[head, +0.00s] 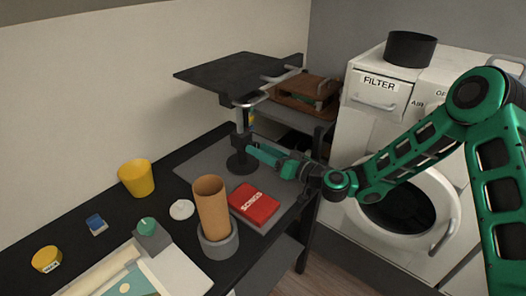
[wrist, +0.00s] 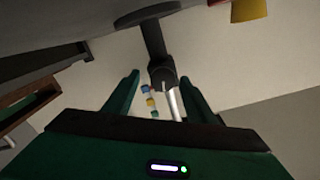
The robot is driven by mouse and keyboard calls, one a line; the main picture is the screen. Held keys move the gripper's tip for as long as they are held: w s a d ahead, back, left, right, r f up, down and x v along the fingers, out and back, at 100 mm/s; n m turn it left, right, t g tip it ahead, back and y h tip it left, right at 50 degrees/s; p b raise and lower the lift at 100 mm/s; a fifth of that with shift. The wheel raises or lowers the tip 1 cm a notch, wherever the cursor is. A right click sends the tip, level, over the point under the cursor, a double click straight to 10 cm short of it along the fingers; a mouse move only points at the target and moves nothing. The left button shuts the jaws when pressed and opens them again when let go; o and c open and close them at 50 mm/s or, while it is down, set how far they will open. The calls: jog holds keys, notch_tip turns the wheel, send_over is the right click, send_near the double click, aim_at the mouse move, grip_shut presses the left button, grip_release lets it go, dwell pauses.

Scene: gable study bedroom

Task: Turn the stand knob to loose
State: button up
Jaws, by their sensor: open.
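The stand (head: 238,78) has a dark tilted top plate on a column with a round base. Its dark stand knob (wrist: 163,76), with a pale mark on its face, shows in the wrist view; in the head view it is hard to separate from the dark column. My gripper (head: 254,150) reaches in from the right at the column, below the plate. In the wrist view its two open fingers (wrist: 160,82) stand either side of the knob, with visible gaps. Contact cannot be told. I cannot read the knob's setting.
A red box (head: 254,204), a cardboard tube (head: 211,205) in a grey holder, and a yellow cup (head: 136,178) stand on the black table left of and below my arm. A white machine (head: 395,130) stands at right. The top plate overhangs my gripper.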

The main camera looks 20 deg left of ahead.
jog(key=v, duration=1)
jog(key=shift+d, duration=0.35)
jog(key=w+a+n, duration=0.3)
jog(key=a+n, duration=0.2)
jog(key=a, duration=0.5)
jog(key=shift+w, duration=0.3)
jog(key=shift+a+f, duration=0.1)
jog(key=shift+a, duration=0.05)
jog(key=c, duration=1)
